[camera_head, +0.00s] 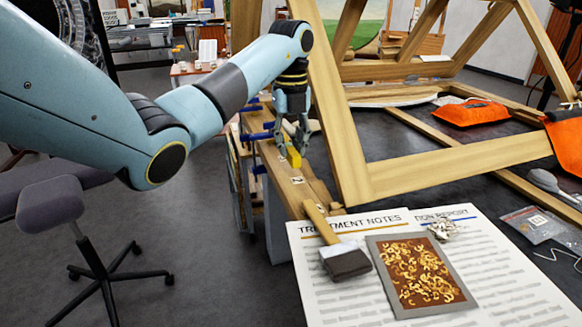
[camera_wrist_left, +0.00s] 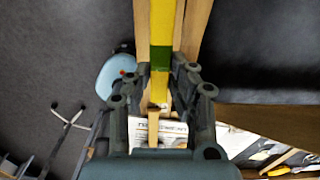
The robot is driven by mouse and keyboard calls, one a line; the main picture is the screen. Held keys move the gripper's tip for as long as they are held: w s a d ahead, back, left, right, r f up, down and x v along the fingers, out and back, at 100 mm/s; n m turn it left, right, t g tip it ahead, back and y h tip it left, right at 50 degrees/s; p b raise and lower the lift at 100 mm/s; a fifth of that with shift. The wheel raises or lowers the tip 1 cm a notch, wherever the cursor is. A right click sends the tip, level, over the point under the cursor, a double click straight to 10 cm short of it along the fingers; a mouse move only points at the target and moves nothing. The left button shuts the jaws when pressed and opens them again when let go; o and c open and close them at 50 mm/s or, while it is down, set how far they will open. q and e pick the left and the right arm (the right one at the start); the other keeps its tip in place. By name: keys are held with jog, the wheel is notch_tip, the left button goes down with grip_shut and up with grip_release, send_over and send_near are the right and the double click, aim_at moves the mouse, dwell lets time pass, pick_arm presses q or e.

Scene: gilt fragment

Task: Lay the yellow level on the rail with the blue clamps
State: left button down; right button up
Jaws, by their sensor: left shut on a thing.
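The yellow level (camera_head: 293,157) is a small yellow bar at my left gripper's tips in the head view. In the left wrist view the yellow level (camera_wrist_left: 162,22) runs up from between the fingers, with a green band near them. My left gripper (camera_head: 291,142) points down and is shut on the level; its fingers (camera_wrist_left: 161,70) flank it in the wrist view. The wooden rail (camera_head: 268,155) with blue clamps (camera_head: 261,136) lies under and beside the level. I cannot tell whether the level touches the rail. My right gripper is not in view.
A large wooden frame (camera_head: 420,172) stands close on the right of the rail. Treatment notes (camera_head: 310,265), a brush (camera_head: 345,260) and a gilt fragment panel (camera_head: 420,272) lie in front. Orange bags (camera_head: 470,112) lie right. An office chair (camera_head: 105,272) stands on the floor at left.

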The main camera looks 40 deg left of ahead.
aim_at(291, 160)
pick_arm(q)
notch_tip(291, 160, down, 4)
dwell(0.4)
jog(key=shift+f, duration=0.15)
jog(key=c, duration=1.2)
grip_release()
